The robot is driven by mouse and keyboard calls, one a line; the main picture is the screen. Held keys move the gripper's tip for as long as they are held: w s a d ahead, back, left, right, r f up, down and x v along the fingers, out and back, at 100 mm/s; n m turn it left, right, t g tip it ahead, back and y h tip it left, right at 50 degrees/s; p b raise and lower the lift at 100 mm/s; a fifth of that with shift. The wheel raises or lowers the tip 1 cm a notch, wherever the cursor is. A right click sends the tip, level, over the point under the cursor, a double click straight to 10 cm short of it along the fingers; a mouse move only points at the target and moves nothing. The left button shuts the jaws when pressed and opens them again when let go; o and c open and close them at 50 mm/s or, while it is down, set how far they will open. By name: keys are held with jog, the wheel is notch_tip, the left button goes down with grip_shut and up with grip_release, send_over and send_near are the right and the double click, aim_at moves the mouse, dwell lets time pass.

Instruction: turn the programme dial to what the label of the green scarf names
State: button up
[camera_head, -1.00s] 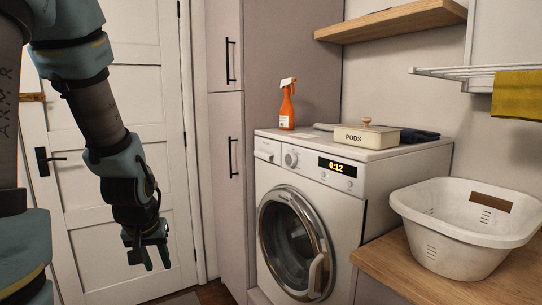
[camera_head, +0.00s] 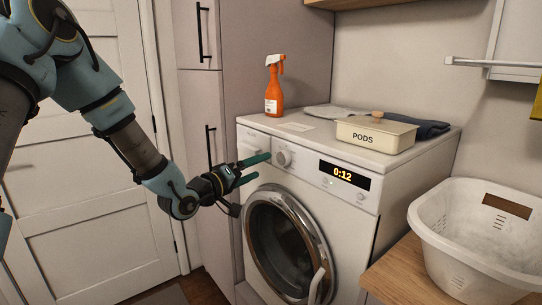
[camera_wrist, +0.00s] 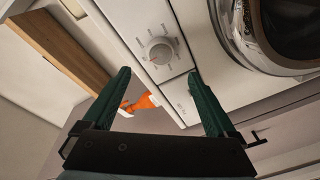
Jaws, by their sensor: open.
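The programme dial (camera_head: 283,158) is a round pale knob on the upper left of the white washing machine's front panel. In the wrist view the dial (camera_wrist: 160,52) shows with marks around it, too small to read. My gripper (camera_head: 262,167) points at the panel, just left of the dial in the head view. In the wrist view its green fingers are apart with nothing between them, and the dial lies beyond the tips. I make out no green scarf or readable scarf label. A dark blue folded cloth (camera_head: 430,128) and a flat grey-green item (camera_head: 328,111) lie on the machine.
The display (camera_head: 344,174) reads 0:12. A PODS box (camera_head: 375,134) and an orange spray bottle (camera_head: 273,88) stand on the machine. The round door (camera_head: 285,245) is closed below. A white basket (camera_head: 480,236) sits on the wooden counter (camera_head: 400,278) at right.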

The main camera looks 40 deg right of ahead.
aim_at(280, 158)
jog(key=d+p, duration=0.1)
jog(key=d, duration=0.1)
jog(key=d+p, duration=0.1)
jog(key=d, duration=0.2)
jog(key=w+d, duration=0.1)
jog(key=d, duration=0.2)
jog(key=shift+p, duration=0.4)
jog(key=c, duration=1.4)
jog(key=shift+o, duration=0.2)
jog(key=shift+f+b, duration=0.15)
jog(key=shift+b, duration=0.5)
